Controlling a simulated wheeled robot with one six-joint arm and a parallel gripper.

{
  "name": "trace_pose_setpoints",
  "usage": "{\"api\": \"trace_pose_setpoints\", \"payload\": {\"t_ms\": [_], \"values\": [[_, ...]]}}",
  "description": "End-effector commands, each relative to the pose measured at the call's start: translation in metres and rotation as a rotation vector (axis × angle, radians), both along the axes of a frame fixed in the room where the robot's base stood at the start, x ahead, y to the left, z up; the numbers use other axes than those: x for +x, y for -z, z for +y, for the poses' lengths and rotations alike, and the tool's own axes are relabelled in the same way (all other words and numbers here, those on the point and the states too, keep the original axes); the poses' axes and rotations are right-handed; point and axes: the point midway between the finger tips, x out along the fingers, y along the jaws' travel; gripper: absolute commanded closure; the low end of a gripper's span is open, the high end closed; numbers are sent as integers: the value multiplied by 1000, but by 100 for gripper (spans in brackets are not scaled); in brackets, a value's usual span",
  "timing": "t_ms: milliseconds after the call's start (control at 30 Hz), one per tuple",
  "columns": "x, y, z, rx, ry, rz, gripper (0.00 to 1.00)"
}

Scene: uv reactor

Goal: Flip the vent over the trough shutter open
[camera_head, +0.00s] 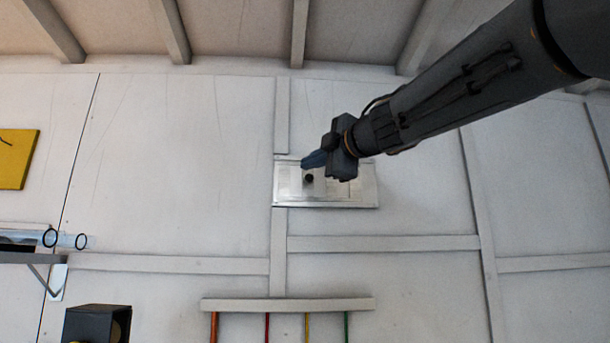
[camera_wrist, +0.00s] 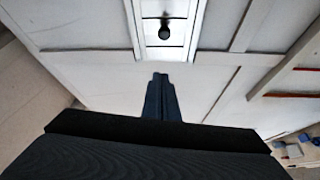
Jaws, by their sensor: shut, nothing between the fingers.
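The vent shutter (camera_head: 292,184) is a pale metal framed panel on the white wall, with a small dark round knob (camera_head: 309,179) on it. In the wrist view the shutter (camera_wrist: 152,40) is at the top centre, its knob (camera_wrist: 165,32) near the top edge. My gripper (camera_head: 308,162) is shut and empty, its bluish fingers just above the knob in the head view. In the wrist view the closed fingertips (camera_wrist: 160,77) point toward the panel, with a gap in the picture between them and the knob. My gripper covers part of the panel's upper right.
Wall battens (camera_head: 380,244) run around the panel. A rack (camera_head: 288,305) with coloured rods hangs below. A shelf (camera_head: 30,257) with clear tubes, a black box (camera_head: 97,324) and a yellow sign (camera_head: 16,159) are at left. Beams cross the ceiling.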

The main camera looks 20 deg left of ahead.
Motion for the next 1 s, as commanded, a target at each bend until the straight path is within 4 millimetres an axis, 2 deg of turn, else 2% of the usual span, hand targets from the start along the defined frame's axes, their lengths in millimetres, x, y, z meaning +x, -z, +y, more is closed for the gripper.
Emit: {"api": "trace_pose_setpoints", "payload": {"t_ms": [167, 333, 867, 1000], "values": [[1, 0, 0, 0, 1, 1, 100], [8, -1, 11, 0, 1, 1, 100], [57, -6, 85, 1, 1, 2, 100], [71, -1, 64, 2, 5, 1, 100]]}}
